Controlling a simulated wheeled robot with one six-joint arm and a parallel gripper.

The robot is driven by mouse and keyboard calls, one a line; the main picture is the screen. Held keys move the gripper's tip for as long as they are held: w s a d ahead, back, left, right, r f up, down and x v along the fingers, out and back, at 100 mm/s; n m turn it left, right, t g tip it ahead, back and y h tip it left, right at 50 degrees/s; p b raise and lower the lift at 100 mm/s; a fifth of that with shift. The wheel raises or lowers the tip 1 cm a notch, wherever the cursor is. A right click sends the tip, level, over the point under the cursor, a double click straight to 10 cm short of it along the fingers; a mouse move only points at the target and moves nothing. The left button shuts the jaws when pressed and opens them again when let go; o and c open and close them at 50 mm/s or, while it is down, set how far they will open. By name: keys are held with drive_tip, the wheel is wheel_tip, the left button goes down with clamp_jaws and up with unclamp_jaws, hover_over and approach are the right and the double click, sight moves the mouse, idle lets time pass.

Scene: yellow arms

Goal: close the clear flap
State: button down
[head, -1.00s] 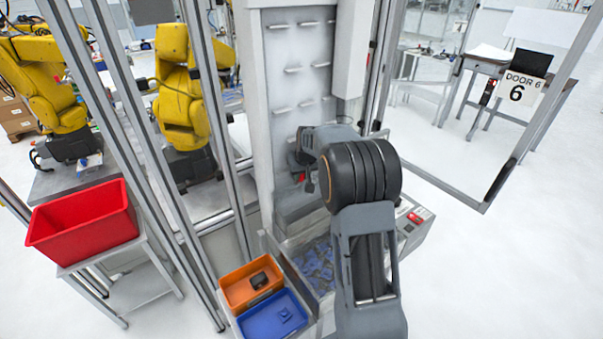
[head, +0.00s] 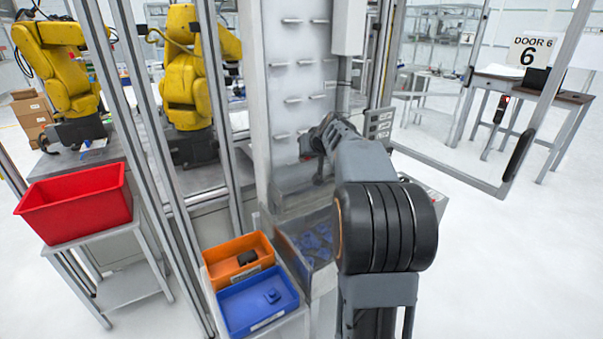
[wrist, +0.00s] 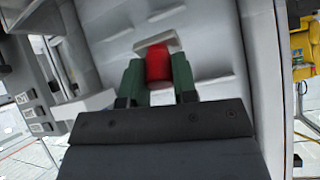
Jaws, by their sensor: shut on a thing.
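My gripper (wrist: 158,78) is shut on a red, rounded handle (wrist: 158,63), one green finger on each side of it. A short pale bar shows just beyond the handle. What looks like the clear flap (head: 292,203) is a faint see-through panel at the lower front of the tall white machine, above its bin. Its edges are hard to make out, and I cannot tell how far open it is. In the head view my gripper (head: 318,172) is small, in front of the machine's lower face, and the handle does not show clearly.
The machine's bin (head: 325,275) holds blue pieces. An orange bin (head: 215,262) and a blue bin (head: 240,318) sit to its left. A red crate (head: 75,205) stands on a cart. Metal fence posts rise at left.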

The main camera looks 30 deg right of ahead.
drive_tip(key=s+f+t+b, duration=0.1)
drive_tip(key=f+b, duration=0.1)
drive_tip(key=b, duration=0.5)
drive_tip(key=s+f+t+b, duration=0.1)
drive_tip(key=s+f+b, duration=0.1)
drive_tip(key=b, duration=0.6)
drive_tip(key=s+f+t+b, duration=0.1)
drive_tip(key=s+f+b, duration=0.1)
drive_tip(key=b, duration=0.5)
drive_tip(key=shift+s+f+t+b, duration=0.25)
drive_tip(key=shift+f+t+b, duration=0.15)
drive_tip(key=shift+f, duration=0.45)
drive_tip(key=c, duration=1.2)
unclamp_jaws()
drive_tip(key=shift+d, duration=0.1)
drive_tip(key=p+v, duration=0.1)
drive_tip(key=v, duration=1.3)
drive_tip(key=shift+w, duration=0.1)
